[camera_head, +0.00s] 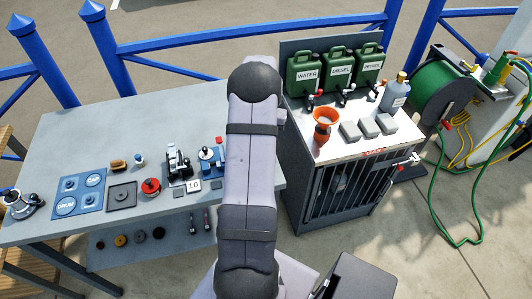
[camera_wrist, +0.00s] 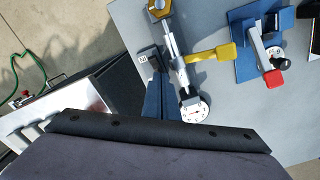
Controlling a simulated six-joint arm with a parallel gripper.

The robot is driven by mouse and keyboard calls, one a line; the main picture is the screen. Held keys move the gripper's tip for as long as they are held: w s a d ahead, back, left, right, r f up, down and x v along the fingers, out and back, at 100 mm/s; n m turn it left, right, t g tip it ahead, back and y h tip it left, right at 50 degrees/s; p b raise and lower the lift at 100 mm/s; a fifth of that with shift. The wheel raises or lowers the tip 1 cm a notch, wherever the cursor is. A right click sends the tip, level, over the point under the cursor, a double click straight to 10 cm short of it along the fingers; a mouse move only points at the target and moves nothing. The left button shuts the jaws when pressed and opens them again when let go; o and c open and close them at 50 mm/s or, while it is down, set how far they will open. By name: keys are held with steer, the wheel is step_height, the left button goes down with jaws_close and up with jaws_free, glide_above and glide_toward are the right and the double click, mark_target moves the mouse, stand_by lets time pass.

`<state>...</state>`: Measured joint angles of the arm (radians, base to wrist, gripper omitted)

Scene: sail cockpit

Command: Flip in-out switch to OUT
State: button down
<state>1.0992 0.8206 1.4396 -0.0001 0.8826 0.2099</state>
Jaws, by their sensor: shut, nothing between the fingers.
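A blue-based lever unit (camera_head: 208,160) with a red tip stands on the bench just left of my arm. In the wrist view a blue-based unit (camera_wrist: 247,43) at the upper right has a grey lever, a red tip and a black knob. My gripper's fingers show in neither view. My arm hides part of the bench in the head view, and a dark bolted part of mine fills the bottom of the wrist view.
A metal pipe fitting with a yellow handle (camera_wrist: 211,54) and a round gauge (camera_wrist: 194,108) stands left of the blue unit. The grey bench (camera_head: 75,135) carries several other devices. A cabinet (camera_head: 335,180) with green cans (camera_head: 303,75) stands right of my arm.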

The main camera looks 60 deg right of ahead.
step_height(320, 180, up, 6)
steer(key=p, duration=0.4)
steer(key=shift+r+p, duration=0.25)
steer(key=shift+p, duration=0.05)
stand_by(0.4)
steer(key=w+a+r+n, duration=0.2)
steer(key=w+a+n, duration=0.1)
steer(key=a, duration=0.6)
steer(key=w+a+r+n, duration=0.2)
steer(key=w+a, duration=0.1)
steer(key=a, duration=0.5)
steer(key=w+a+r+n, duration=0.2)
steer(key=w+a+n, duration=0.15)
steer(key=a, duration=0.55)
steer(key=s+a+n, duration=0.3)
steer(key=s+a, duration=0.2)
steer(key=a, duration=0.4)
steer(key=s+a+n, duration=0.4)
steer(key=s+a, duration=0.1)
steer(key=a, duration=0.4)
step_height(320, 180, down, 41)
steer(key=b, duration=4.2)
steer(key=shift+a, duration=0.15)
